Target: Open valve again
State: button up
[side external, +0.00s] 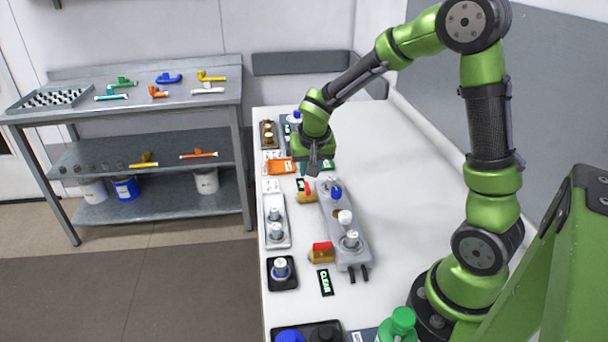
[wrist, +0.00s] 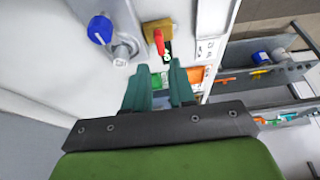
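A valve with a red handle (side external: 307,187) and a brass body (side external: 304,198) sits at the far end of a grey manifold (side external: 343,222). In the wrist view the red handle (wrist: 159,42) lies ahead of my fingers, on its brass body (wrist: 155,27). A second valve with a red handle (side external: 322,246) sits by the manifold's near end. My gripper (side external: 313,170) hangs close above and behind the far valve. In the wrist view my gripper's fingers (wrist: 158,68) are apart, with nothing held between them. I cannot tell from the side view whether a fingertip touches the handle.
A blue-capped fitting (wrist: 100,28) stands on the manifold beside the far valve. An orange block (side external: 281,167) and small trays line the table's left edge. The table (side external: 410,165) is clear to the right. A shelf unit (side external: 140,105) stands left.

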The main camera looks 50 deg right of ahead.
aim_at(307, 186)
jog(key=x, duration=0.7)
jog(key=shift+w+d+f, duration=0.1)
jog(key=shift+f, duration=0.25)
jog(key=shift+c, duration=0.3)
grip_shut()
